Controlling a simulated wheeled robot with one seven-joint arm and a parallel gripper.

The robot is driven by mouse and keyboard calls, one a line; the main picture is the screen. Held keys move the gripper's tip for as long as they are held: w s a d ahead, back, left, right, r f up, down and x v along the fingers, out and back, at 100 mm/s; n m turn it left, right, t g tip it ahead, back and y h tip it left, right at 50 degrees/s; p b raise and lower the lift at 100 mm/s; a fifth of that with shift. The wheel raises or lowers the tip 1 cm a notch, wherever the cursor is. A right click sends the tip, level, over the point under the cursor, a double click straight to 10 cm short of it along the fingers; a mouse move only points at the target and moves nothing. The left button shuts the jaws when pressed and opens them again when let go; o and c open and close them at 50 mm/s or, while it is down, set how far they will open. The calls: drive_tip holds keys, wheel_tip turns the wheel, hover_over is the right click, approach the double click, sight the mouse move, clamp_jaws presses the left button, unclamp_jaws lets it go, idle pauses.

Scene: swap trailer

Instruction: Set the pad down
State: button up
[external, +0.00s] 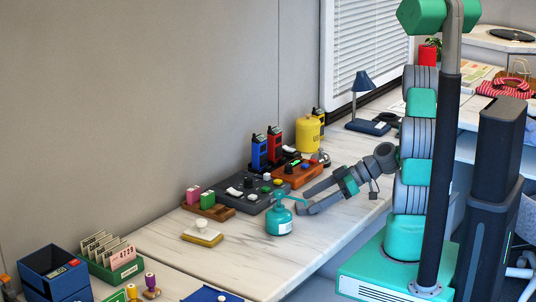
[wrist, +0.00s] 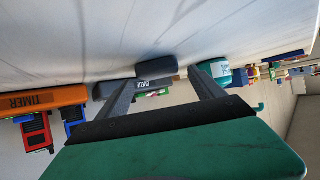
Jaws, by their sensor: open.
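My gripper (external: 303,201) is low over the marble worktop, just right of the teal oil can. In the wrist view my gripper (wrist: 163,76) has its fingers spread apart. A small dark blue-grey rounded block (wrist: 157,68), which looks like the pad, shows between the fingertips against the worktop. It seems to rest on the surface; whether a finger touches it I cannot tell. In the external view it cannot be told apart from the dark fingertips.
Behind are a dark console (external: 245,197), an orange timer base (external: 302,174) and a yellow canister (external: 308,135). A white-topped yellow block (external: 202,233) lies left.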

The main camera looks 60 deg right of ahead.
drive_tip(key=v, duration=1.1)
drive_tip(key=shift+w+a+g+p, duration=0.2)
drive_tip(key=shift+a+g+p, duration=0.1)
drive_tip(key=shift+p, duration=0.15)
drive_tip(key=a+g, duration=0.1)
drive_tip(key=w+a+g+p, duration=0.1)
drive_tip(key=a+g+p, duration=0.1)
drive_tip(key=shift+w+a+r+m+h, duration=0.2)
drive_tip(key=shift+w+a+m+h, duration=0.1)
drive_tip(key=shift+m+h, duration=0.1)
drive_tip(key=a+r+m+g+h+p, duration=0.2)
drive_tip(key=a+r+m+h+p, duration=0.4)
drive_tip(key=a+r, duration=0.3)
drive_tip(key=shift+a+r+m+h, duration=0.3)
drive_tip(key=shift+r+m+h, duration=0.15)
drive_tip(key=shift+r, duration=0.45)
drive_tip(key=shift+s, duration=0.1)
